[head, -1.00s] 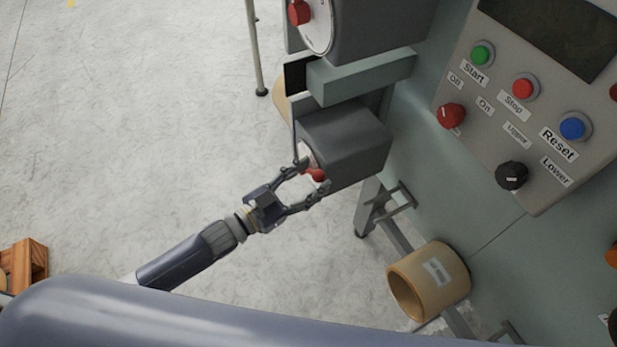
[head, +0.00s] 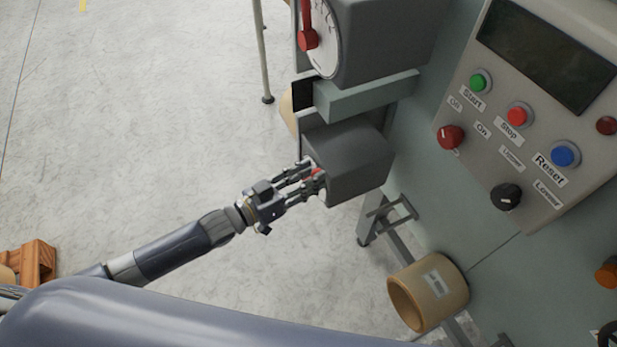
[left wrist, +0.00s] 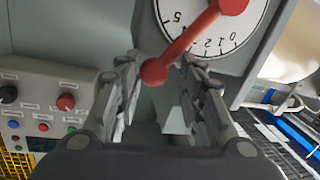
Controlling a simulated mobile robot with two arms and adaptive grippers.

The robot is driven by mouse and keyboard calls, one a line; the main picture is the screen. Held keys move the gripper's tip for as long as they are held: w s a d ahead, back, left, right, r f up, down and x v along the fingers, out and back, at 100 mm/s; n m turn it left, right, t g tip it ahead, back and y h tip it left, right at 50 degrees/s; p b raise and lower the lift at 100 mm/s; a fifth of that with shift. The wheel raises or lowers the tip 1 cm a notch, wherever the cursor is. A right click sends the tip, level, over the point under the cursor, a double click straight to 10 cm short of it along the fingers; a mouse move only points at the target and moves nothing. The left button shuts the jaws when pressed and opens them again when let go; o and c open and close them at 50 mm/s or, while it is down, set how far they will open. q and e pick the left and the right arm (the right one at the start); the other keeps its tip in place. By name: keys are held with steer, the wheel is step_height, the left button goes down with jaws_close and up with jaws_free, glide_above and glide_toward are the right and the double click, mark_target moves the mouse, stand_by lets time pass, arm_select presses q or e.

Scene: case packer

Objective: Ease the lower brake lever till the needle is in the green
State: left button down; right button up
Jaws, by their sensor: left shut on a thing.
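The lower brake unit is a dark grey box (head: 350,160) in the head view. Its red lever (head: 317,171) is mostly hidden by my left gripper (head: 312,176), whose fingers are closed around its end. In the left wrist view the lever (left wrist: 190,38) slants down from its hub to a round knob between the fingers of my left gripper (left wrist: 162,66). Behind it is a white dial (left wrist: 245,40) with black numbers; I cannot make out a separate needle or a green zone. My right gripper is not in view.
The upper unit (head: 385,40) with its own red lever (head: 307,38) stands above. A control panel (head: 470,165) with buttons and knobs is at the right. A cardboard-coloured roll (head: 440,290) lies low beside the machine. Open floor (head: 150,120) lies to the left.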

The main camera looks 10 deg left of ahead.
arm_select(q)
steer(key=shift+s+d+f, duration=0.1)
steer(key=shift+s+f, duration=0.1)
steer(key=shift+f, duration=0.05)
steer(key=c, duration=1.3)
jaws_free()
steer(key=shift+o, duration=1.3)
steer(key=v, duration=1.1)
steer(key=shift+s+a, duration=0.25)
steer(key=shift+a, duration=0.1)
steer(key=shift+r, duration=0.15)
